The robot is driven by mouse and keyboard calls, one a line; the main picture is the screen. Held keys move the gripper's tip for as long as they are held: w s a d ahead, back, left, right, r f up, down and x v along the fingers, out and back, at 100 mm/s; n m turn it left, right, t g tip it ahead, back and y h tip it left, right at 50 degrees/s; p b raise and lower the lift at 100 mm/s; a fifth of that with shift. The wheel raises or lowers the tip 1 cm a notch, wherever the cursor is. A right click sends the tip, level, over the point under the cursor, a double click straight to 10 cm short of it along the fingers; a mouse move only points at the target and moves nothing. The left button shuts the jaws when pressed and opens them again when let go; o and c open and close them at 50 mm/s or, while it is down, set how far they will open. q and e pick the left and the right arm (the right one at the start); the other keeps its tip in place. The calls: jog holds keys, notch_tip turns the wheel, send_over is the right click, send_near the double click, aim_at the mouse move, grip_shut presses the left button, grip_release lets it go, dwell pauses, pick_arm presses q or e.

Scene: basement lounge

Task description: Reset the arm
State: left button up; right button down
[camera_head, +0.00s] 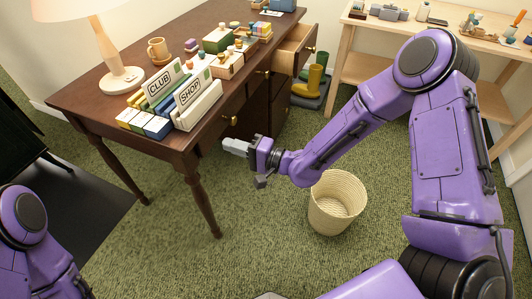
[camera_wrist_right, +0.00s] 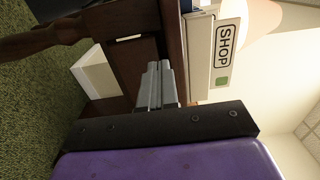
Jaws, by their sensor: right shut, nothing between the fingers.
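My right arm reaches in from the right in the head view. Its gripper (camera_head: 236,147) is in front of the dark wooden desk (camera_head: 82,88), below the desk top's front edge, and holds nothing. In the right wrist view the two grey fingers (camera_wrist_right: 156,85) are together, with the desk's dark wood (camera_wrist_right: 172,40) close behind them. I cannot tell from the pictures whether they touch it. My left arm shows only in part at the lower left of the head view, and its gripper is out of view.
A drawer (camera_head: 296,47) stands open. A woven basket (camera_head: 337,202) is on the carpet below my right arm. A light wooden table (camera_head: 365,68) stands at the back right.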

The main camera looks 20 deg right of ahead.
jog(key=v, duration=0.6)
jog(key=shift+d+f, duration=0.15)
jog(key=shift+d, duration=0.2)
jog(key=d+f+t+h, duration=0.1)
jog(key=d+f+h, duration=0.3)
jog(key=f+h, duration=0.15)
jog(key=s+d+f+n+g+h, duration=0.1)
jog(key=s+d+f+g+h, duration=0.3)
jog(key=s+f, duration=0.35)
jog(key=s+d+f+g+h, duration=0.3)
jog(key=s+f+h, duration=0.2)
jog(key=s+f, duration=0.25)
jog(key=s+d+f+n+g+h, duration=0.2)
jog(key=s+f+g, duration=0.25)
jog(key=s, duration=0.75)
notch_tip(320, 180, up, 12)
jog(key=p, duration=1.3)
jog(key=shift+w+d+m+t, duration=0.2)
jog(key=shift+w+m+t, duration=0.1)
jog(key=shift+t, duration=0.05)
